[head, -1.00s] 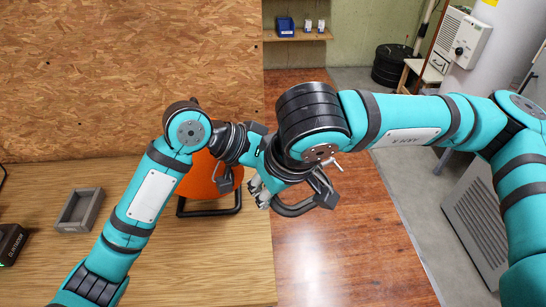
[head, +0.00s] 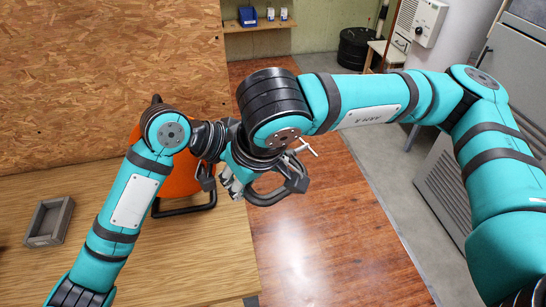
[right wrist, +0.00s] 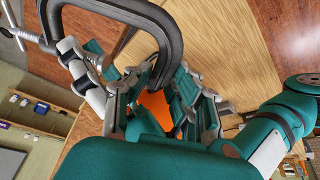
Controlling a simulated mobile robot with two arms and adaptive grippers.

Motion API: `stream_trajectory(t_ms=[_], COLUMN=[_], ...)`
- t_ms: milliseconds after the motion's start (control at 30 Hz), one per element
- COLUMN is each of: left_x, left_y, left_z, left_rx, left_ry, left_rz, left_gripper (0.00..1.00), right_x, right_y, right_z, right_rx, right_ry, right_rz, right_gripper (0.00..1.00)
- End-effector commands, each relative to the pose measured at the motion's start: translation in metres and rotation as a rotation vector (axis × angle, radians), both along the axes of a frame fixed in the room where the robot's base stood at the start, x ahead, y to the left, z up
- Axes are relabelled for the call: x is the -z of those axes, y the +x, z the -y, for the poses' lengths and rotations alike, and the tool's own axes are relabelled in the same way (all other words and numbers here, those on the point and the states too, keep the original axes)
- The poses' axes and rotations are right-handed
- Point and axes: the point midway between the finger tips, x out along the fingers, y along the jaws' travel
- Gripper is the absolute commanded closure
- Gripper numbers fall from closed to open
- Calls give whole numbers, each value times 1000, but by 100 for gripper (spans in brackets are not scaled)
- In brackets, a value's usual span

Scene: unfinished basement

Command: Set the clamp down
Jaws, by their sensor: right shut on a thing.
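The clamp (head: 266,198) is a dark C-shaped frame with a metal screw and cross handle. My right gripper (head: 234,180) is shut on it and holds it in the air, over the right edge of the wooden bench top (head: 205,250). In the right wrist view the clamp's curved frame (right wrist: 172,30) passes between the fingers (right wrist: 140,90), with its screw at the upper left. My left gripper (head: 208,172) is close beside the right one, partly hidden by the arms; its opening cannot be made out.
An orange reel on a black stand (head: 188,210) stands on the bench behind the grippers. A grey open tray (head: 48,222) lies at the bench's left. The bench between them is clear. Reddish floor boards (head: 320,240) show to the right of the bench. A chipboard wall (head: 100,70) rises behind.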

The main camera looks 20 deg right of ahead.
Motion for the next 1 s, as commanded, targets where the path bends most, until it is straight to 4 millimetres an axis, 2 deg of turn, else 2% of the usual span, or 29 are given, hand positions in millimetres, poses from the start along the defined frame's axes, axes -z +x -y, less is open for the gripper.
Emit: stream_trajectory(t_ms=[167,200,367,767,867,1000], left_x=[-2,-3,-3,-2,-2,-2], left_y=[-4,-4,-3,-2,-2,-2], left_z=[3,4,3,2,2,2], left_rx=[12,13,10,6,6,5], left_ry=[-6,-10,-8,-6,-6,-5], left_rz=[0,1,1,1,1,2], left_gripper=[100,100,100,100,100,100], right_x=[-2,-3,-2,-5,-16,-41], right_y=[1,1,0,-1,-5,-13], right_z=[-3,-3,-3,-2,0,4], right_rx=[-11,-12,-10,-8,-7,-7], right_ry=[9,9,8,6,7,8], right_rz=[8,8,6,4,6,8], right_gripper=[100,75,54,53,53,53])
